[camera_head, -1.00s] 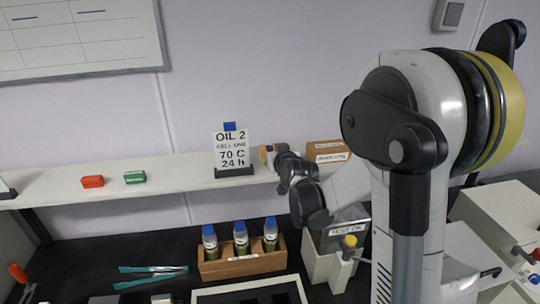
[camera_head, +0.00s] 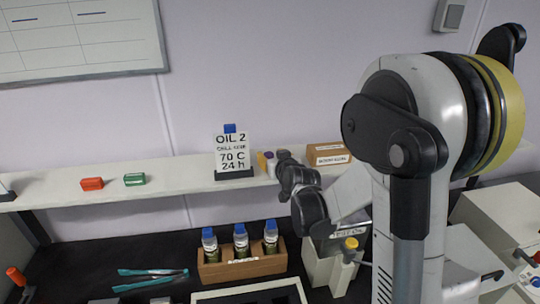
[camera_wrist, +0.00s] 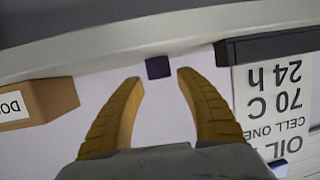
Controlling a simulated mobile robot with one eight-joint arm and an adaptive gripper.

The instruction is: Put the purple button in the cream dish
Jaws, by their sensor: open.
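A small dark purple block, which looks like the purple button (camera_wrist: 159,67), sits against the pale shelf in the wrist view, just beyond and between my fingertips. It also shows as a small purple patch beside my fingers in the head view (camera_head: 269,155). My gripper (camera_wrist: 159,78) is open and empty, its two yellow-brown fingers spread on either side of the block's line. In the head view my gripper (camera_head: 267,162) is at the shelf, right of the OIL 2 sign, partly hidden by my wrist. I cannot make out a cream dish in either view.
The OIL 2 sign (camera_head: 232,152) on its black base and a labelled cardboard box (camera_head: 328,154) flank my gripper on the shelf (camera_head: 60,188). Red (camera_head: 92,184) and green (camera_head: 134,179) blocks lie left. Below, a wooden rack (camera_head: 242,264) holds blue-capped bottles.

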